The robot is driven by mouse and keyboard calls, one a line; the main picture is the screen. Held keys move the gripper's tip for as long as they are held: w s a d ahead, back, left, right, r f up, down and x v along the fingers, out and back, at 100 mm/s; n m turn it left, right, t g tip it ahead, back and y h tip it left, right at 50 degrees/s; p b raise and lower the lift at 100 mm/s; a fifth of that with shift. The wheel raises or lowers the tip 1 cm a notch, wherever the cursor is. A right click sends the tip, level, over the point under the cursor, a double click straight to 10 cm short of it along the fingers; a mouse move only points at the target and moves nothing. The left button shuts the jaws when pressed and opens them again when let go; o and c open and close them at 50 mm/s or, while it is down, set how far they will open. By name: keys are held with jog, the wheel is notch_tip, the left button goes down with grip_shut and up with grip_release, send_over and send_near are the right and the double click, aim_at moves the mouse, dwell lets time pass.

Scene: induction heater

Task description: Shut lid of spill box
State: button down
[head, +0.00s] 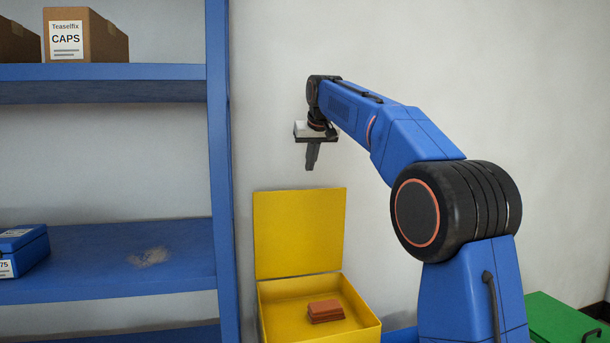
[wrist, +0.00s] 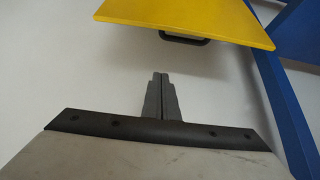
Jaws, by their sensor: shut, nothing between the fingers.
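The yellow spill box (head: 361,327) stands low in the middle of the head view, open at the top. Its lid (head: 299,234) stands upright at the back of the box. A reddish-brown block (head: 326,311) lies inside. My gripper (head: 311,168) is above the lid's top edge, pointing down, with its fingers shut and empty. In the wrist view my gripper (wrist: 160,76) is apart from the yellow lid (wrist: 200,18), whose edge carries a dark handle (wrist: 185,40).
A blue shelf unit (head: 219,180) stands left of the box. It holds a cardboard CAPS box (head: 103,40) and a small blue box (head: 22,250). A pale wall (head: 270,110) is behind. A green container (head: 560,325) is at the lower right.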

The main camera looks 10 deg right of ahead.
jog(key=x, duration=0.9)
jog(key=shift+f, duration=0.15)
jog(key=shift+s+f, duration=0.25)
jog(key=shift+s, duration=0.7)
jog(key=shift+s+f, duration=0.2)
jog(key=shift+s, duration=0.8)
jog(key=shift+s, duration=0.1)
